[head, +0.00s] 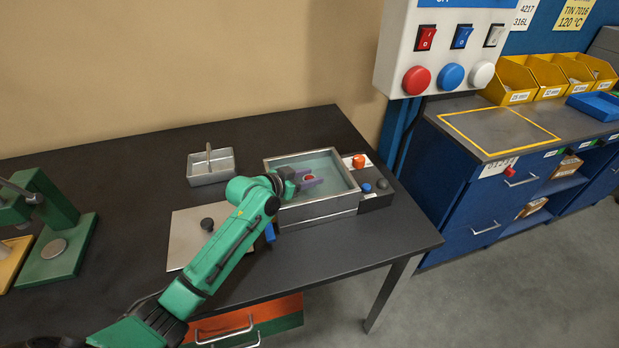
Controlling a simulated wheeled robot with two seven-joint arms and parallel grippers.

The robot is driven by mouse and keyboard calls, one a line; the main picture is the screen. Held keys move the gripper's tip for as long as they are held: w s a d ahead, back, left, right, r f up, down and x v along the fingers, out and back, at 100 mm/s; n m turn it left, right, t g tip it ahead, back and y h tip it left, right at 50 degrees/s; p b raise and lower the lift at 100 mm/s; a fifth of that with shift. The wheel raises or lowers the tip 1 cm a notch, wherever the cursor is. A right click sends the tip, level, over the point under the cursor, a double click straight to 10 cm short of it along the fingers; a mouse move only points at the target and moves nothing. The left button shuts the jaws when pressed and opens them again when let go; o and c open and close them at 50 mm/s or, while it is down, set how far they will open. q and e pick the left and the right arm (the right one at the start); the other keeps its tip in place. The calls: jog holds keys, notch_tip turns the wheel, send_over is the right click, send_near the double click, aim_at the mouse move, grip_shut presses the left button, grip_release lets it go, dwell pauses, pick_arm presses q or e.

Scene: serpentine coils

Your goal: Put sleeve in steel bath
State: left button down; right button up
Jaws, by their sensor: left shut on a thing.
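The steel bath (350,202) is a rectangular open tank on the dark bench, with pale greenish liquid inside. My left arm reaches in from the lower left, and my left gripper (308,181) is over the inside of the bath, past its left wall. It is shut on a small red piece, which I take to be the sleeve (309,177). Most of the sleeve is hidden by the fingers. I cannot tell whether it touches the liquid. My right gripper is out of view.
A control block with an orange knob (359,161) adjoins the bath's right side. A grey metal tray with a handle (211,169) stands behind left. A flat plate with a black knob (186,223) lies left of my arm. A green press (62,245) stands far left.

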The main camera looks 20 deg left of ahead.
pick_arm(q)
jog(key=shift+s+d+f, duration=0.15)
jog(key=shift+s+f, duration=0.05)
jog(key=shift+f, duration=0.5)
jog(key=shift+c, duration=1.9)
grip_release()
jog(key=shift+s+f, duration=0.1)
jog(key=shift+f, duration=0.1)
jog(key=shift+r, duration=0.2)
jog(key=shift+r+p, duration=0.45)
jog(key=shift+r, duration=0.05)
jog(key=b+v, duration=0.1)
jog(key=v, duration=0.4)
jog(key=b+v, duration=0.1)
jog(key=v, duration=0.5)
jog(key=shift+a+r, duration=0.2)
jog(key=shift+a, duration=0.1)
jog(key=shift+r, duration=0.25)
jog(key=shift+a, duration=0.1)
